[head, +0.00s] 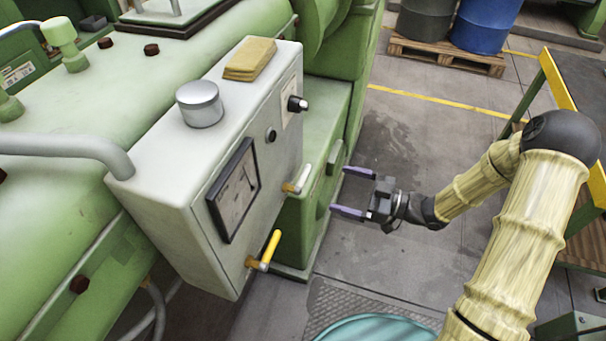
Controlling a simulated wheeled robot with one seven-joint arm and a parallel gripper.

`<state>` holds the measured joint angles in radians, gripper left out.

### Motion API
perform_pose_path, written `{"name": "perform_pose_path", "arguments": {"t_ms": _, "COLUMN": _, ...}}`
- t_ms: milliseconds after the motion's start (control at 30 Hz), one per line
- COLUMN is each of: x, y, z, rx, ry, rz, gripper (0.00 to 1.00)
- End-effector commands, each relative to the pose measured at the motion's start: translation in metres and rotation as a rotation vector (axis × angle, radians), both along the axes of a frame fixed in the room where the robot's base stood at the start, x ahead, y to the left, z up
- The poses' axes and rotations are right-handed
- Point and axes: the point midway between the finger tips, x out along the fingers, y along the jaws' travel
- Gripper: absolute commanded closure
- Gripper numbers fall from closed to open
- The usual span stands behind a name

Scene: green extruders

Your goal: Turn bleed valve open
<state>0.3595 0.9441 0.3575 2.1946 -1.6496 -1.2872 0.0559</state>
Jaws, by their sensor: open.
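Two small brass valves stick out of the front of a light grey control box. The upper valve (299,180) has a whitish lever tilted up to the right. The lower valve (268,252) has a yellow lever, also tilted up to the right. I cannot tell from labels which one is the bleed valve. My gripper (339,189) is open and empty, with its purple fingers pointing left. In the picture it is right of the upper valve, apart from both valves.
A teal round object (375,329) is below. A pallet (445,55) with barrels stands behind; a workbench (575,90) is right.

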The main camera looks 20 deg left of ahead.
Motion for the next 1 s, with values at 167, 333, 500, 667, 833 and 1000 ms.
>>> {"name": "perform_pose_path", "arguments": {"t_ms": 167, "x": 0.002, "y": 0.033, "z": 0.002, "rx": 0.001, "ry": 0.001, "rz": 0.003, "gripper": 0.0}}
{"name": "perform_pose_path", "arguments": {"t_ms": 333, "x": 0.004, "y": 0.063, "z": 0.002, "rx": 0.001, "ry": 0.001, "rz": 0.003, "gripper": 0.0}}
{"name": "perform_pose_path", "arguments": {"t_ms": 500, "x": 0.007, "y": 0.092, "z": 0.002, "rx": 0.001, "ry": 0.0, "rz": 0.003, "gripper": 0.0}}
{"name": "perform_pose_path", "arguments": {"t_ms": 667, "x": 0.008, "y": 0.109, "z": 0.001, "rx": -0.001, "ry": -0.001, "rz": 0.001, "gripper": 0.0}}
{"name": "perform_pose_path", "arguments": {"t_ms": 833, "x": 0.009, "y": 0.114, "z": 0.0, "rx": -0.001, "ry": -0.001, "rz": -0.001, "gripper": 0.0}}
{"name": "perform_pose_path", "arguments": {"t_ms": 1000, "x": 0.009, "y": 0.114, "z": 0.0, "rx": -0.001, "ry": -0.001, "rz": -0.001, "gripper": 0.0}}
